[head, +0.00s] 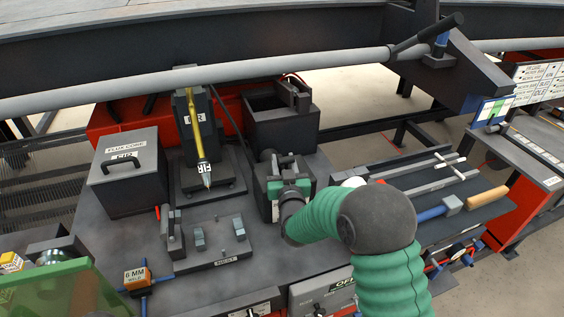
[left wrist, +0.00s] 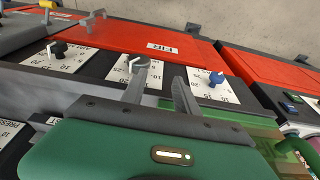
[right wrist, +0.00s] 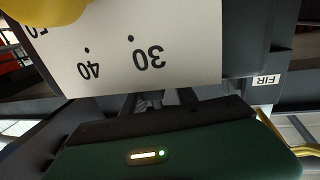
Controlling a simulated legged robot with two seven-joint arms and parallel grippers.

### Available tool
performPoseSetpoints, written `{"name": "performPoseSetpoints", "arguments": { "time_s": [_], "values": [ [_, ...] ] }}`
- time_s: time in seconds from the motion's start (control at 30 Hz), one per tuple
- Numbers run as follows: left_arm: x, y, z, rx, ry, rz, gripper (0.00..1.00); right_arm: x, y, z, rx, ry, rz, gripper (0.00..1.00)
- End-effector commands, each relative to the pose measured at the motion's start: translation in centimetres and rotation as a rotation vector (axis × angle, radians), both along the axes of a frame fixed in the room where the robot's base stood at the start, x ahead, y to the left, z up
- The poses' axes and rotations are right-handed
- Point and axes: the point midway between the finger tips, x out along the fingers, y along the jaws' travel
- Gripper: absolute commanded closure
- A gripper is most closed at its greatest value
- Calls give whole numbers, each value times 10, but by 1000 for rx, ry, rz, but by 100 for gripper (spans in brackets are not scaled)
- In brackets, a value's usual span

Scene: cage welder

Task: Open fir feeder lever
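In the head view my right gripper (head: 272,172) is over the dark feeder deck, beside an open black box (head: 282,122). In the right wrist view its fingers (right wrist: 156,100) are apart and reach under a white dial face (right wrist: 145,45); their tips are partly hidden. A rounded yellow part (right wrist: 45,8) shows at the top left, and a FIR label (right wrist: 266,80) is at the right. I cannot make out the feeder lever for certain. In the left wrist view my left gripper (left wrist: 160,80) is open and empty, near a white-pointer knob (left wrist: 138,64) below a red FIR panel (left wrist: 165,47).
A yellow torch (head: 196,125) stands on a dark FIR-labelled stand. A grey flux core box (head: 125,170) and a fixture plate (head: 215,247) are to its left and front. A long grey pipe (head: 200,76) crosses behind.

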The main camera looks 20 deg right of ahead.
Motion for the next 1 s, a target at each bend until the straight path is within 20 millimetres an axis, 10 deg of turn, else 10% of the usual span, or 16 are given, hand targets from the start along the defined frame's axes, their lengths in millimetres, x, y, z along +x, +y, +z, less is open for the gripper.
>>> {"name": "performPoseSetpoints", "arguments": {
  "time_s": [0.17, 1.0],
  "values": [
    [0, 0, 0, 0, 0, -1, 64, 0, 2, -1, 2, 2, 5, 100],
    [0, 0, 0, 0, 0, -1, 64, 0, -4, -2, 1, 4, -8, 100]
  ]
}}
